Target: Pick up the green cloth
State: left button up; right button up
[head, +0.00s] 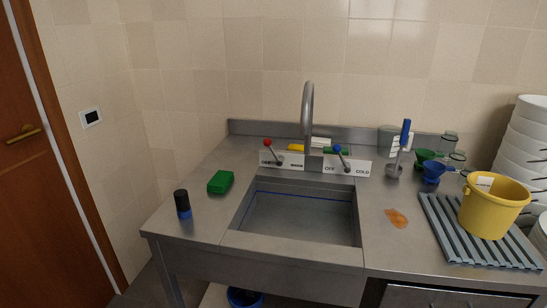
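A green folded, block-like item (221,182), which looks like the green cloth, lies on the steel counter left of the sink basin. It is fully visible and nothing touches it. Neither of my grippers is in the head view.
The empty sink (298,215) has a tall faucet (308,110) and red and blue levers behind it. A dark bottle (182,204) stands left of the green item. An orange patch (397,218), a yellow bucket (490,210) on a ribbed rack (440,222), and stacked white bowls (525,145) are right.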

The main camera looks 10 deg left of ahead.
aim_at(221, 180)
jog(key=i+j, duration=0.15)
jog(key=j, duration=0.25)
jog(key=i+j+u, duration=0.15)
jog(key=j, duration=0.3)
jog(key=i+j, duration=0.15)
jog(key=j, duration=0.25)
jog(key=i+j+u, duration=0.1)
jog(key=j, duration=0.3)
jog(key=i+j, duration=0.25)
jog(key=j, duration=0.15)
jog(key=i+j+u, duration=0.15)
jog(key=j, duration=0.25)
jog(key=i+j, duration=0.2)
jog(key=j, duration=0.15)
jog(key=k+l+z, duration=0.15)
jog(key=l+z, duration=0.2)
jog(key=l, duration=0.2)
jog(key=j+u, duration=0.2)
jog(key=i+j+u, duration=0.2)
jog(key=j, duration=0.15)
